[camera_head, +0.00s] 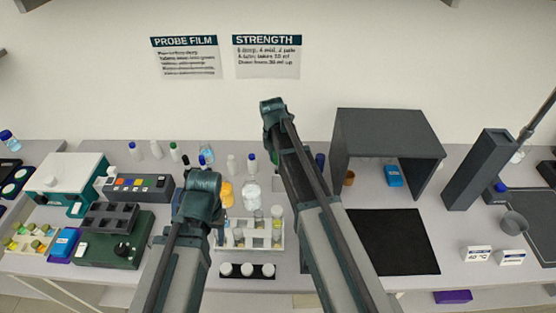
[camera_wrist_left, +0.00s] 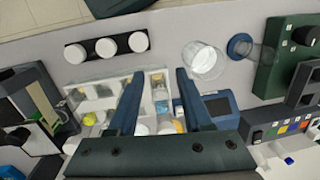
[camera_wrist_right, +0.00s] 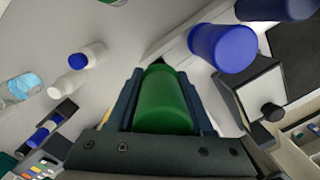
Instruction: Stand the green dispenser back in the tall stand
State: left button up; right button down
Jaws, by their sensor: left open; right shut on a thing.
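The green dispenser (camera_wrist_right: 163,105) fills the space between the fingers of my right gripper (camera_wrist_right: 160,72) in the right wrist view, and the gripper is shut on it. A pale bar (camera_wrist_right: 180,42) beside two blue cylinders (camera_wrist_right: 222,48) lies just past its far end; it may be part of the tall stand, but I cannot tell. My left gripper (camera_wrist_left: 152,78) is open and empty over a white rack of vials (camera_wrist_left: 155,88), which also shows in the head view (camera_head: 250,246).
A dark hood (camera_head: 388,125) and a black mat (camera_head: 395,242) are at right, with a leaning dark column (camera_head: 481,170) beyond. Several small bottles (camera_head: 155,149) stand along the back. A strip of white caps (camera_head: 247,270) lies in front of the rack.

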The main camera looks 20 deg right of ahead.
jog(key=shift+f+b, duration=1.3)
jog(key=shift+f, duration=0.25)
jog(key=shift+s+f, duration=0.1)
jog(key=shift+s+a+b, duration=0.1)
jog(key=shift+s+b, duration=0.15)
jog(key=shift+b, duration=0.05)
